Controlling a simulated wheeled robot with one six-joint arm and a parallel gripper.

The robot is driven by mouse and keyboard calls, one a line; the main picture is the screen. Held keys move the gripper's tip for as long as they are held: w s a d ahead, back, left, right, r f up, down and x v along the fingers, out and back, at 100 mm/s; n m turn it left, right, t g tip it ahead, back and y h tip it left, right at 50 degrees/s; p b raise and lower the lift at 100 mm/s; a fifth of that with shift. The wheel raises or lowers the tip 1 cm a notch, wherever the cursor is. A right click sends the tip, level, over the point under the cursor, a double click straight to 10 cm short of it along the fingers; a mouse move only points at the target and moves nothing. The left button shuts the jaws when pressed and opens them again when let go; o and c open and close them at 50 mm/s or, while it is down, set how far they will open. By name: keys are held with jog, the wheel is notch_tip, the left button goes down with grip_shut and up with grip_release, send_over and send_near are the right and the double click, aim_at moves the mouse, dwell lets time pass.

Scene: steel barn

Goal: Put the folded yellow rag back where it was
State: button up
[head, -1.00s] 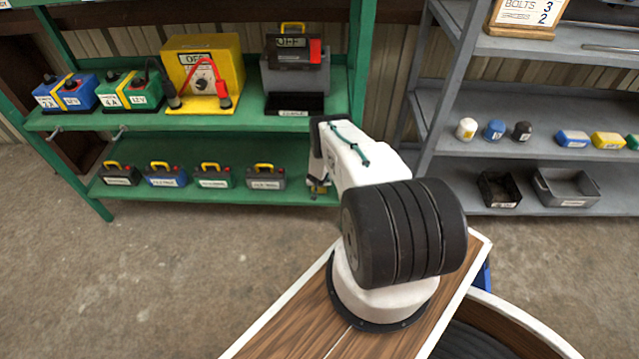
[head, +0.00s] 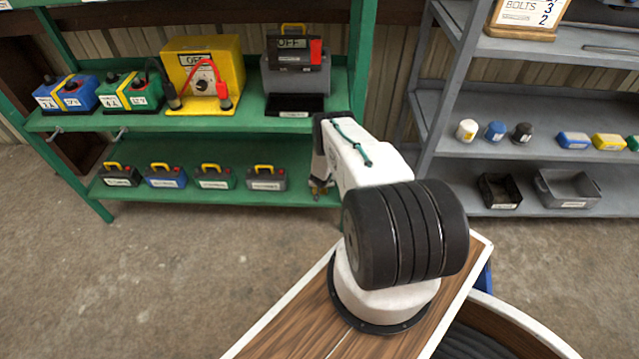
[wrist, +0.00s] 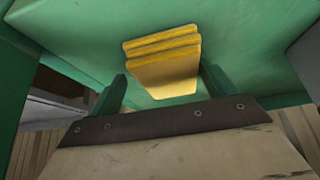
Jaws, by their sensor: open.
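The folded yellow rag (wrist: 165,62), a stack of flat layers, shows in the wrist view against a green shelf surface (wrist: 75,32). My gripper (wrist: 160,80) is open, its two green fingers apart near the rag's left and right sides. The rag lies between or just beyond the fingertips; I cannot tell whether they touch it. In the head view my gripper (head: 320,186) is small and partly hidden behind my arm, at the right end of the green rack's lower shelf (head: 215,198). I cannot make out the rag clearly there.
Several battery-like boxes with yellow handles, one blue (head: 164,176), stand on the lower green shelf. A yellow switch box (head: 203,68) and a dark grey case (head: 297,70) stand above. The grey rack (head: 470,165) at right holds small caps, blocks and bins.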

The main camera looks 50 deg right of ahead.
jog(key=w+a+v, duration=0.1)
jog(key=v, duration=0.7)
jog(key=shift+w, duration=0.15)
jog(key=shift+f, duration=0.1)
jog(key=s+a+g+y, duration=0.35)
jog(key=s+a, duration=0.25)
jog(key=a, duration=0.2)
jog(key=s+a+r+n+g+y, duration=0.15)
jog(key=a+r, duration=0.45)
jog(key=r, duration=0.9)
jog(key=a+r+n+y, duration=0.15)
jog(key=a+r, duration=0.35)
jog(key=r, duration=1.1)
jog(key=s+a+r+n+g, duration=0.15)
jog(key=a+r, duration=0.45)
jog(key=r, duration=0.9)
jog(key=s+a+r+n+t, duration=0.1)
jog(key=s+a+r, duration=0.4)
jog(key=s+r, duration=0.3)
jog(key=s+a+r+n+t+h, duration=0.1)
jog(key=s+a+r+n, duration=0.1)
jog(key=s+a+r, duration=0.3)
jog(key=s+a+r+n+t+h, duration=0.1)
jog(key=s+a+r, duration=0.4)
jog(key=s+r, duration=0.6)
notch_tip(320, 180, up, 4)
jog(key=shift+r+n+t, duration=0.25)
jog(key=shift+n+t, duration=0.2)
jog(key=shift+n, duration=0.2)
